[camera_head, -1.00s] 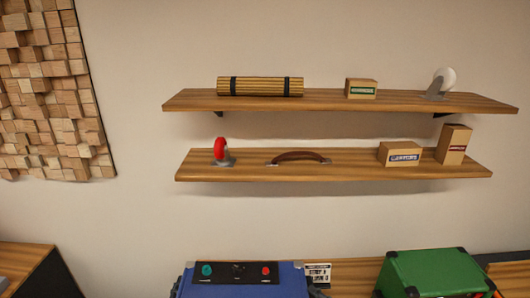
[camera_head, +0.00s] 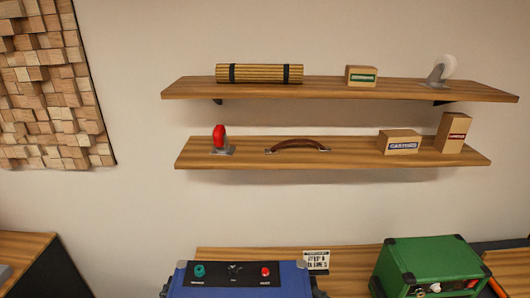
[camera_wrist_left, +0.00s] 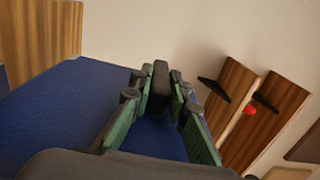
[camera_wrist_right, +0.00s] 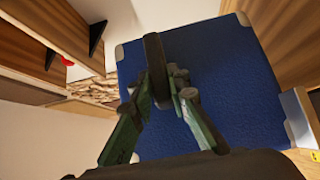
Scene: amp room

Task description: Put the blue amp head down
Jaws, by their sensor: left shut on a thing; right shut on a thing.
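The blue amp head (camera_head: 240,281) is at the bottom middle of the head view, its top panel showing a green knob, a red knob and a dark part between them. Its blue side fills much of the left wrist view (camera_wrist_left: 60,105) and the right wrist view (camera_wrist_right: 230,85). My left gripper (camera_wrist_left: 160,90) is shut on a dark handle on one side of it. My right gripper (camera_wrist_right: 158,75) is shut on a dark handle on the other side. The amp's underside is out of view, so I cannot tell if it rests on anything.
A green amp (camera_head: 428,267) stands to the right. Two wall shelves (camera_head: 340,92) hold boxes, casters, a rolled mat and a handle. Another wooden top (camera_head: 25,246) is at left.

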